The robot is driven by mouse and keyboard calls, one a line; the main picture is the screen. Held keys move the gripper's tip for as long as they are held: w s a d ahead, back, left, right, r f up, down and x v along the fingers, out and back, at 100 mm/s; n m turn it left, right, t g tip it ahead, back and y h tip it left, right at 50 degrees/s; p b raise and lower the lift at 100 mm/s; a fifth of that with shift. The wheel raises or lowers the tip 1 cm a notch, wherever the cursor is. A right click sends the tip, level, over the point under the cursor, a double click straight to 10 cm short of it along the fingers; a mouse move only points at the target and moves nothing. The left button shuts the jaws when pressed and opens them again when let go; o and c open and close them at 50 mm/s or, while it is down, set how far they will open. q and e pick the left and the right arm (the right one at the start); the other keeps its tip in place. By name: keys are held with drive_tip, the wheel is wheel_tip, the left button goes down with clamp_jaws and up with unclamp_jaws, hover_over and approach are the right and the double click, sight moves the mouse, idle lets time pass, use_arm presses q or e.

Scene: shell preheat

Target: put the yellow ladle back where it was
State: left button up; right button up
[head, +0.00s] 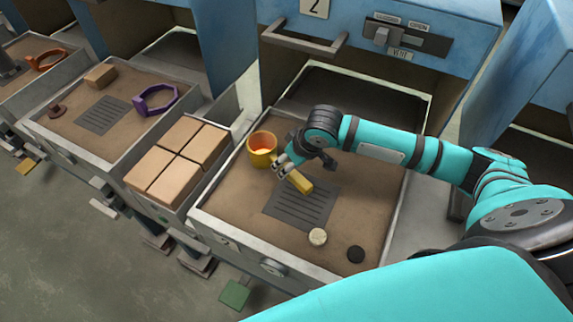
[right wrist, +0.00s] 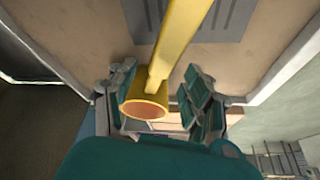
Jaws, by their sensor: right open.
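The yellow ladle (head: 262,158) rests in the sand tray of the station marked 2. Its round cup is orange inside and its thick handle points toward the slotted grey plate. My right gripper (head: 284,165) is low over the ladle, by the joint of cup and handle. In the right wrist view the ladle (right wrist: 172,50) passes between the spread fingers of my right gripper (right wrist: 160,95), which is open. I cannot tell whether a finger touches it. My left gripper is not in view.
The slotted plate (head: 302,206) lies mid-tray, with a pale round piece (head: 317,237) and a black disc (head: 355,254) nearer the front. Tan blocks (head: 175,161) fill a bin to the left. The tray beyond holds a purple ring-shaped tool (head: 155,100). Blue cabinets stand behind.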

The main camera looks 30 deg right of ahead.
drive_tip(key=v, duration=0.9)
drive_tip(key=shift+r, duration=0.1)
